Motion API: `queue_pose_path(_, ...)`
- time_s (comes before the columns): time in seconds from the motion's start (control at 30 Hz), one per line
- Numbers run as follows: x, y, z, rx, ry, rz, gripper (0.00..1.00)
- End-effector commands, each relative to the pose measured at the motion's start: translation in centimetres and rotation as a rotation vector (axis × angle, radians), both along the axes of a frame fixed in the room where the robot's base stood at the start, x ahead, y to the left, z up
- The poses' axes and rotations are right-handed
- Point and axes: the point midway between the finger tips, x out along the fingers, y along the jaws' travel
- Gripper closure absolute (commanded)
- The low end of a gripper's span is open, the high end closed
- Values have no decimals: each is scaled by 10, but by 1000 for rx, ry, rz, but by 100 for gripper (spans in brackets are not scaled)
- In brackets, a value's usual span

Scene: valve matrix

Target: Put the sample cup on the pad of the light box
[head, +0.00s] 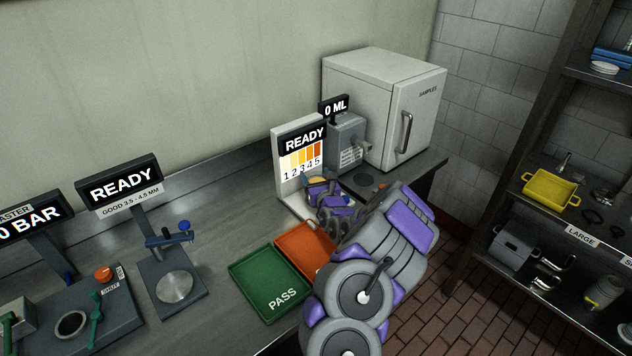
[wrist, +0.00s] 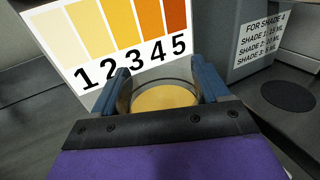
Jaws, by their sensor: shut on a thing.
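The sample cup (wrist: 163,97) shows as a round amber surface inside a clear rim, between the fingers of my gripper (wrist: 165,90) in the wrist view. My gripper is shut on the cup, directly in front of the shade chart numbered 1 to 5. The light box (head: 300,160) stands upright at the back of the counter, with a READY sign and a yellow-to-orange chart; the chart also shows in the wrist view (wrist: 110,40). My gripper and arm cover most of its base in the head view. The pad is hidden, and I cannot tell whether the cup touches it.
A grey dispenser (head: 347,142) with a 0 ML sign stands right of the light box, before a white sample fridge (head: 385,105). The green PASS tray (head: 268,284) and an orange tray (head: 302,250) lie in front. A gauge stand (head: 172,280) is left.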

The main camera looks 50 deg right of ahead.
Motion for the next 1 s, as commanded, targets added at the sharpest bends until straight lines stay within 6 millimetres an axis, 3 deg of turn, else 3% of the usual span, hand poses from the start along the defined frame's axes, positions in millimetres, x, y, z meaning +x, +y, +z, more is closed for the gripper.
queue_pose_path(0.37,0,0,-5,0,0,0,64)
queue_pose_path(0.4,0,0,-6,0,1,0,23)
queue_pose_path(0.67,0,0,-6,0,0,0,0)
queue_pose_path(1.0,-4,0,-4,1,0,-2,0)
